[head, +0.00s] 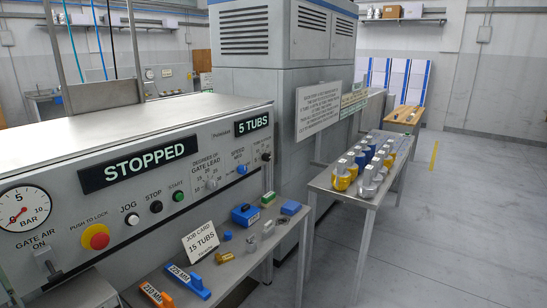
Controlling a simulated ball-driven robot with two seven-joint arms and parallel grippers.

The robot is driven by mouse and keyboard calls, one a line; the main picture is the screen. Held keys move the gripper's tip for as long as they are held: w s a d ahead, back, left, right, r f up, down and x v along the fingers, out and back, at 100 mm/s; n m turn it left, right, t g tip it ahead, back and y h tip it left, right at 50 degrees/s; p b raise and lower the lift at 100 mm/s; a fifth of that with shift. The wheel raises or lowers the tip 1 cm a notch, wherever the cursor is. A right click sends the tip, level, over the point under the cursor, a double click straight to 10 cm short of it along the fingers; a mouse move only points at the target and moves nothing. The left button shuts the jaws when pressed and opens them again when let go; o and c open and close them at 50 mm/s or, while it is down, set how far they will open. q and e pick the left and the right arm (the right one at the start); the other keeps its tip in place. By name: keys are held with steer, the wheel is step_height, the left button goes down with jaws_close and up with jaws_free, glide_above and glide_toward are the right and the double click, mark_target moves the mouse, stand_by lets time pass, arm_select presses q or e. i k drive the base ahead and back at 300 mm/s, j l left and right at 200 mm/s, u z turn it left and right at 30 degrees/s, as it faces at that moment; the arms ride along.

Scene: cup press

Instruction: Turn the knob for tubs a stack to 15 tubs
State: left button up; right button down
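The machine's sloping grey control panel (140,215) fills the left of the head view. At its right end a dark display (252,126) reads "5 TUBS". A small black knob (266,156) sits just below that display, near the panel's right edge. Its pointer is too small to read. A job card (201,240) standing on the shelf below reads "15 TUBS". Neither of my grippers can be made out in this view.
A larger display (140,163) reads "STOPPED". The panel also bears a red mushroom button (96,237), a blue speed knob (241,169) and a gate lead knob (212,183). Tools lie on the shelf (228,275). A side table (345,187) holds several yellow, blue and grey pieces.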

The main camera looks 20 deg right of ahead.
mark_target(266, 156)
steer(key=i+l, duration=0.15)
steer(key=l, duration=0.25)
steer(key=i+l, duration=0.15)
steer(key=l, duration=0.25)
steer(key=i+l+u, duration=0.1)
steer(key=l, duration=0.35)
steer(key=i+l, duration=0.2)
steer(key=l, duration=0.2)
steer(key=i+l, duration=0.15)
steer(key=l, duration=0.25)
steer(key=i+l, duration=0.1)
steer(key=l, duration=0.35)
steer(key=i+l+u, duration=0.1)
steer(key=l, duration=0.3)
steer(key=i, duration=0.05)
